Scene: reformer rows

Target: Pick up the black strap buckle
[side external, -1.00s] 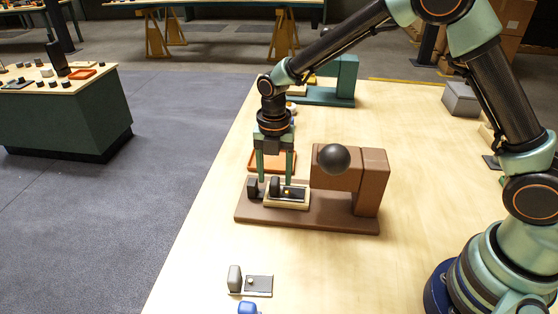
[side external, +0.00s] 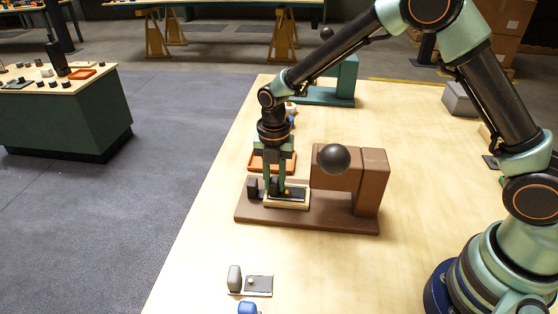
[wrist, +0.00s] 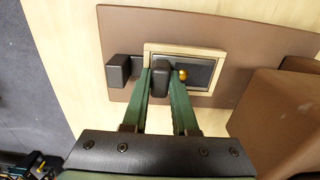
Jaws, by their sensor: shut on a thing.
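The black strap buckle shows as an upright black block (wrist: 160,80) beside a dark plate with a small gold knob (wrist: 183,75). It sits inside a cream rectangular frame (wrist: 205,51) on the brown base (side external: 310,219). My gripper (side external: 275,189) is lowered onto it, with its green fingers closed on either side of the upright block. In the wrist view my gripper (wrist: 166,74) partly hides the block and plate. A second black block (wrist: 118,70) stands on the base just left of the frame, outside my fingers; it also shows in the side view (side external: 252,188).
A brown press arm with a black ball (side external: 333,159) rises right of the frame, close to my gripper. An orange tray (side external: 256,163) lies behind. A grey buckle-like piece (side external: 258,285) and a blue object (side external: 248,307) lie in front. The table's middle front is clear.

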